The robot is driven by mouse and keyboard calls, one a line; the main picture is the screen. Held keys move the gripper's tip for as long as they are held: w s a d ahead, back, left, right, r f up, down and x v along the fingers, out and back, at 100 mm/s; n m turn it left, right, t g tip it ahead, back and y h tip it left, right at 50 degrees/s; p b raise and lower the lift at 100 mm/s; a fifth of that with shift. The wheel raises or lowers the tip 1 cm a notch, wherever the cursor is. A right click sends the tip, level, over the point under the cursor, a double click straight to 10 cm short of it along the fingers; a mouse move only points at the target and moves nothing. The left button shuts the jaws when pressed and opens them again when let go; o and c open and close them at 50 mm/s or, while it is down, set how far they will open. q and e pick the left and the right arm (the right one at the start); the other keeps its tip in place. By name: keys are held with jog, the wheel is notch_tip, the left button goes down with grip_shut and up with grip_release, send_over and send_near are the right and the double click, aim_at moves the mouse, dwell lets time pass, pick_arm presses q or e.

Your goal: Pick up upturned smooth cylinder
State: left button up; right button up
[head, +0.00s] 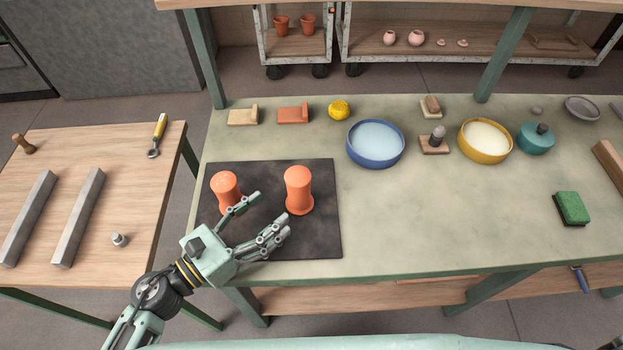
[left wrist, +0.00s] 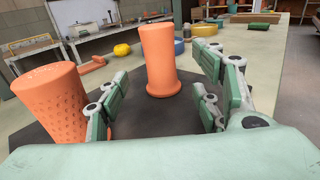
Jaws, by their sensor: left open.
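A smooth orange cylinder (head: 299,190) with a flared rim at its base stands upturned on a dark mat (head: 315,243). It also shows in the left wrist view (left wrist: 158,62), beyond and between my fingers. A second orange cylinder (head: 226,192) stands to its left; the left wrist view shows small dimples on its side (left wrist: 50,103). My left gripper (head: 271,211) is open and empty. Its fingers point at the smooth cylinder from the lower left, with a gap before it. The dimpled cylinder stands close beside the upper finger. My right gripper is not in view.
A yellow basin (head: 485,156) and a green sponge (head: 571,208) are farther right.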

aim_at(290, 195)
pick_arm(q)
jog(key=shift+w+d+r+p, duration=0.3)
jog(key=shift+w+d, duration=0.35)
jog(key=shift+d, duration=0.05)
jog(key=shift+w+d, duration=0.2)
jog(key=shift+w+d+p, duration=0.4)
jog(key=shift+d+p, duration=0.05)
jog(key=shift+w+d, duration=0.25)
jog(key=shift+d, duration=0.05)
jog(key=p+x, duration=0.1)
jog(key=x, duration=0.3)
jog(key=shift+w+d, duration=0.35)
jog(key=shift+d, duration=0.05)
jog(key=shift+f, duration=0.1)
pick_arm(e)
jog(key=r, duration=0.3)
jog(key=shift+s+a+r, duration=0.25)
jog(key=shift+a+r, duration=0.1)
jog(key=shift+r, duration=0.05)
pick_arm(q)
jog(key=shift+c, duration=0.4)
